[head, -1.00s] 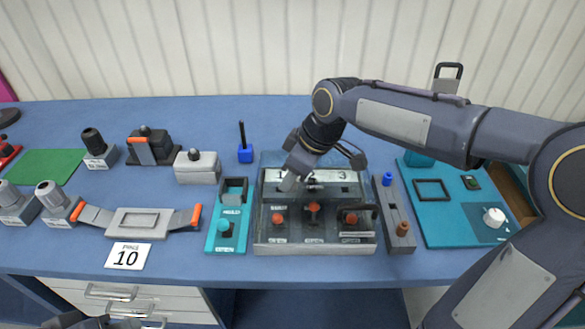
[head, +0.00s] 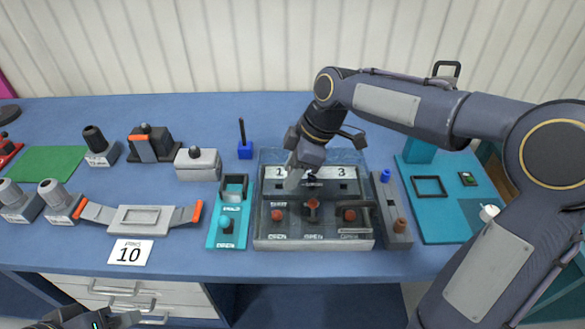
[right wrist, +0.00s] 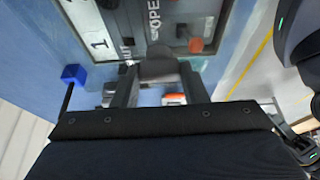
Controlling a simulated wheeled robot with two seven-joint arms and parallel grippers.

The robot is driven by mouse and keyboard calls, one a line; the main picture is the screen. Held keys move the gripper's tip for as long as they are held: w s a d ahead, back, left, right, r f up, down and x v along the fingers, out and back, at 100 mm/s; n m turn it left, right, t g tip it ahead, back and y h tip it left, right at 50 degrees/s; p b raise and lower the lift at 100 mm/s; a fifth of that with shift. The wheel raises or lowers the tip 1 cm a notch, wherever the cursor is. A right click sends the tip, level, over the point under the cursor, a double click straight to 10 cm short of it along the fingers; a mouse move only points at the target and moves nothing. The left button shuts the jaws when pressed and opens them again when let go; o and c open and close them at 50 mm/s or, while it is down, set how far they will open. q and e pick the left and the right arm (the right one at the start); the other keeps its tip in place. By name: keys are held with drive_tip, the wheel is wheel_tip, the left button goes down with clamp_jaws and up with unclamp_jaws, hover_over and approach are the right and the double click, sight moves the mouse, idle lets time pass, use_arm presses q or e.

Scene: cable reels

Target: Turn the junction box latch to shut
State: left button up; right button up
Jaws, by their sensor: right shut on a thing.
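The junction box (head: 264,242) is a grey box with a row of red knobs, OPEN and SHUT lettering and a number plate at its back. My right gripper (head: 296,178) reaches down over its back part, by the numbers, and hides the middle number. In the right wrist view, my right gripper (right wrist: 160,80) is shut on a rounded dark grey piece that looks like the latch (right wrist: 158,68). The OPEN lettering and a red knob show beside it. The latch's exact angle is hidden. My left gripper (head: 92,319) is cut off at the bottom left edge.
A teal fixture (head: 212,238) stands close left of the box, and a grey block with pegs (head: 388,210) close right. A blue holder with a black rod (head: 245,152) is behind left. A teal board (head: 445,225) lies further right. The table's front is mostly clear.

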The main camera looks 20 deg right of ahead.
drive_tip(key=o, duration=1)
drive_tip(key=shift+c, duration=0.2)
drive_tip(key=v, duration=0.7)
drive_tip(key=shift+d+r, duration=0.2)
drive_tip(key=shift+r, duration=0.15)
drive_tip(key=shift+s, duration=0.1)
